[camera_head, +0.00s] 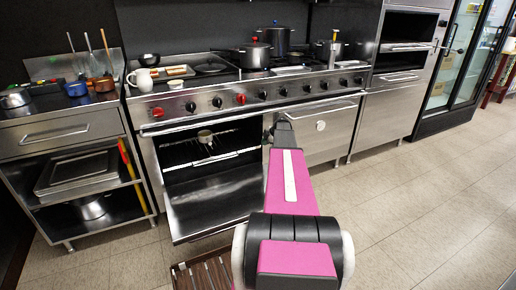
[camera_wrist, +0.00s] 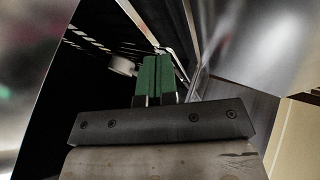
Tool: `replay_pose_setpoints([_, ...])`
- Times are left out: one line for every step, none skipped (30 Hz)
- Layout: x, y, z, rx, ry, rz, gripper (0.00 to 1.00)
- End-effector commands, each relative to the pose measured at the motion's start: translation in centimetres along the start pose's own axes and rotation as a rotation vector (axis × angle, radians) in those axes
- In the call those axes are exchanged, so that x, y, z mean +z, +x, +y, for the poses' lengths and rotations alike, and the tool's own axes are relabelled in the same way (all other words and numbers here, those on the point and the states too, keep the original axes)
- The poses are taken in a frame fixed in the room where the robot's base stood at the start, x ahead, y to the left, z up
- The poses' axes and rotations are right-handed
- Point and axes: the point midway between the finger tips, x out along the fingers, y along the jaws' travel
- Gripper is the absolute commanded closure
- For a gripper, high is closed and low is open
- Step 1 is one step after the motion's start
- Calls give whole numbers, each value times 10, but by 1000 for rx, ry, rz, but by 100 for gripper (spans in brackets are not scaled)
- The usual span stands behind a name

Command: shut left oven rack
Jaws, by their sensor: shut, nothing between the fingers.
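The left oven (camera_head: 152,170) is open at the front of the range, its door (camera_head: 215,205) lowered. Inside, the left oven rack (camera_head: 228,156) shows as a pale front bar with dark wires behind it. A small round pan (camera_head: 205,137) sits at the rack. How far the rack stands out is hard to tell. My gripper (camera_wrist: 157,58) has green fingers, shut and empty, close to the rack's front bar (camera_wrist: 128,10) in the wrist view; whether they touch cannot be told. In the head view my arm hides most of the gripper at the oven's right side.
The closed right oven door (camera_head: 320,125) is just right of my arm. Pots, including a dark one (camera_head: 254,56), stand on the range top above red and black knobs. A steel side table (camera_head: 60,135) is at left. Open tiled floor (camera_head: 430,200) lies to the right.

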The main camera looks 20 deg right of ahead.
Motion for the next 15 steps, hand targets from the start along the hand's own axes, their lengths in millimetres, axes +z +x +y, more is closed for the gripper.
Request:
replay_pose_setpoints([-7, 0, 0, -1, -1, 1, 100])
replay_pose_setpoints([-13, 2, 0, -2, -2, 1, 100])
replay_pose_setpoints([-23, 7, 0, -2, -2, 1, 100])
replay_pose_setpoints([-32, 12, 0, -3, -3, 1, 100])
replay_pose_setpoints([-44, 18, 0, -4, -4, 2, 100])
replay_pose_setpoints([-60, 26, 0, -5, -4, 2, 100])
replay_pose_setpoints([-72, 32, 0, -5, -5, 1, 100])
replay_pose_setpoints([-85, 38, 0, -5, -4, 1, 100])
replay_pose_setpoints([-101, 46, -1, -5, -5, 1, 100])
replay_pose_setpoints([-112, 52, -1, -4, -4, 1, 100])
replay_pose_setpoints([-124, 57, -2, -4, -5, 1, 100])
replay_pose_setpoints([-137, 63, -3, -4, -4, 1, 100])
replay_pose_setpoints([-147, 68, -3, -4, -4, 0, 100])
replay_pose_setpoints([-154, 72, -4, -3, -4, 0, 100])
replay_pose_setpoints([-164, 76, -5, -2, -3, 0, 100])
